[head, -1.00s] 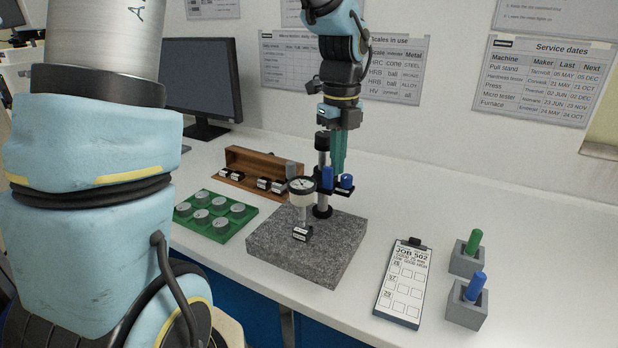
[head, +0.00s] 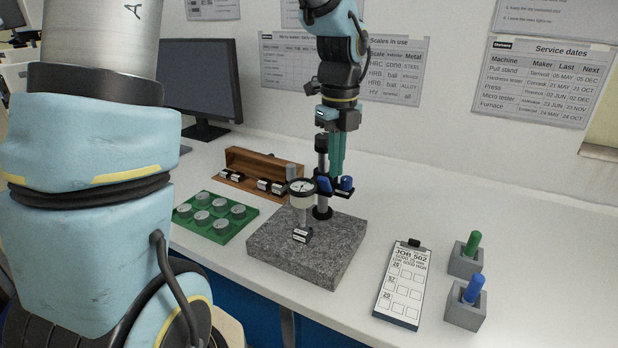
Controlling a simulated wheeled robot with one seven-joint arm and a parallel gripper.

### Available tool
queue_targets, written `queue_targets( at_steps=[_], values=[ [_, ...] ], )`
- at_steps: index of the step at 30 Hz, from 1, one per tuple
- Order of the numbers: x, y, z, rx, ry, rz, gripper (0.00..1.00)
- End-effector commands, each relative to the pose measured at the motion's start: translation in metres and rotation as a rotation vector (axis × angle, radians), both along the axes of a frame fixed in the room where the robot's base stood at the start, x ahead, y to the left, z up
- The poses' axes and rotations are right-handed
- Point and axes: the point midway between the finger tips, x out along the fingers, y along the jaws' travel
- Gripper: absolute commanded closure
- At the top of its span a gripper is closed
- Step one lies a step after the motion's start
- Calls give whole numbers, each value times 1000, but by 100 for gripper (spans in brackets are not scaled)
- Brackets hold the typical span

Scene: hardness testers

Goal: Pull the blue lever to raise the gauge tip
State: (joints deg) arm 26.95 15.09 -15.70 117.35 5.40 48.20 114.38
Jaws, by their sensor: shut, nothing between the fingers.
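A dial gauge (head: 301,187) is held on a black post stand (head: 322,160) that rises from a granite block. A small dark block with a white label (head: 301,235) sits on the granite below the gauge. The gauge tip is too small to tell whether it touches that block. The blue lever (head: 325,185) is just right of the dial, tilted and partly in front of the post. A second blue piece, a short knob (head: 346,183), is on the black arm to its right. My gripper (head: 337,174), with teal fingers, is shut and empty, pointing down just behind the lever; contact is unclear.
The granite block (head: 335,262) stands near the table's front edge. A green tray of discs (head: 236,235) and an open wooden case (head: 235,161) are left. A clipboard (head: 398,312) and grey holders with green (head: 472,243) and blue (head: 473,289) pegs are right. The right back table is clear.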

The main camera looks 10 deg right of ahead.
Motion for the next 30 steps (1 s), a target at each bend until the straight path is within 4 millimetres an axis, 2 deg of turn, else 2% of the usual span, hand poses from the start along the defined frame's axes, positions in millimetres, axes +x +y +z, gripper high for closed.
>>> queue_targets(
  at_steps=[13, 30],
  values=[
    [5, -5, 10, 1, 0, -1, 100],
    [6, -4, 53, 1, 0, 0, 100]
  ],
)
